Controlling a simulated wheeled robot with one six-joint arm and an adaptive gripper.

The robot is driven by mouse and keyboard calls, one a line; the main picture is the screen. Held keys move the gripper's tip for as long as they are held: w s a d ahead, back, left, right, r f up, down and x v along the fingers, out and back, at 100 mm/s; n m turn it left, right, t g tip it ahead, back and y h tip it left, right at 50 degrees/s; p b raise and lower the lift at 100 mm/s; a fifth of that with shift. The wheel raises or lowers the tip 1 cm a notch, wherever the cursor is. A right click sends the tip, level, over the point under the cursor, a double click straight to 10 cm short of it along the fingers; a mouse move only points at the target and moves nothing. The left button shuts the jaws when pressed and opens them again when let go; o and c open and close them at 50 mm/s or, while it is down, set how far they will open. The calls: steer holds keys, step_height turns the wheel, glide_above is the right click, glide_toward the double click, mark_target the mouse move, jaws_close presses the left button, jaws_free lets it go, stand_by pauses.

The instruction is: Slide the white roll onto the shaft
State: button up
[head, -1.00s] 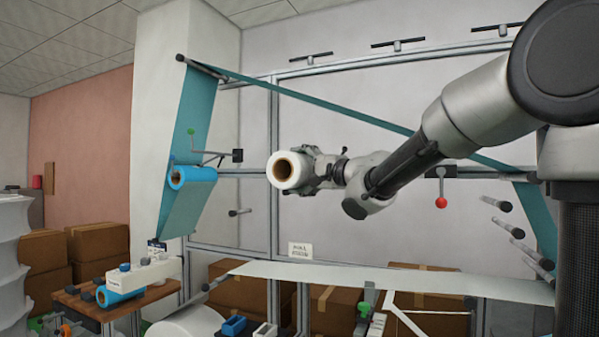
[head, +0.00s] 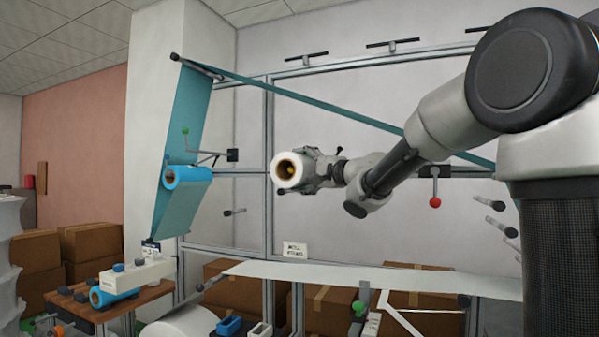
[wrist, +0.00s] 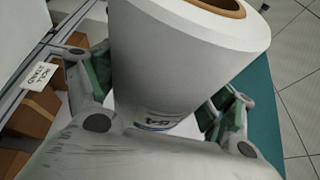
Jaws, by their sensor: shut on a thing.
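The white roll (head: 307,168) is held in the air near the middle of the head view, its brown-lined open core facing the camera. A small yellow thing shows inside the core; I cannot tell whether it is a shaft tip. My gripper (head: 319,171) is shut on the roll's outside from the right. In the wrist view the roll (wrist: 185,60) sits between the two fingers, its core opening at the top. A short dark peg (head: 233,212) sticks out of the frame left of and below the roll. I cannot tell which rod is the shaft.
A blue roll (head: 186,178) with a teal web hangs at left. Several dark rollers (head: 495,205) are at right, near my arm. A red-knobbed lever (head: 435,202) hangs right of my gripper. A pale web (head: 380,279) spans below. A wooden table (head: 120,305) stands lower left.

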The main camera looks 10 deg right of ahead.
steer(key=shift+w+d, duration=0.2)
steer(key=shift+w, duration=0.05)
steer(key=shift+w+d, duration=0.7)
steer(key=shift+w, duration=0.3)
steer(key=shift+w+d, duration=0.7)
steer(key=shift+w, duration=0.25)
steer(key=shift+w+d, duration=0.75)
steer(key=shift+w, duration=0.25)
steer(key=shift+w+d, duration=0.7)
steer(key=shift+w, duration=0.3)
steer(key=shift+w+d, duration=0.3)
steer(key=shift+w, duration=0.1)
steer(key=shift+f, duration=0.55)
steer(key=o, duration=1.1)
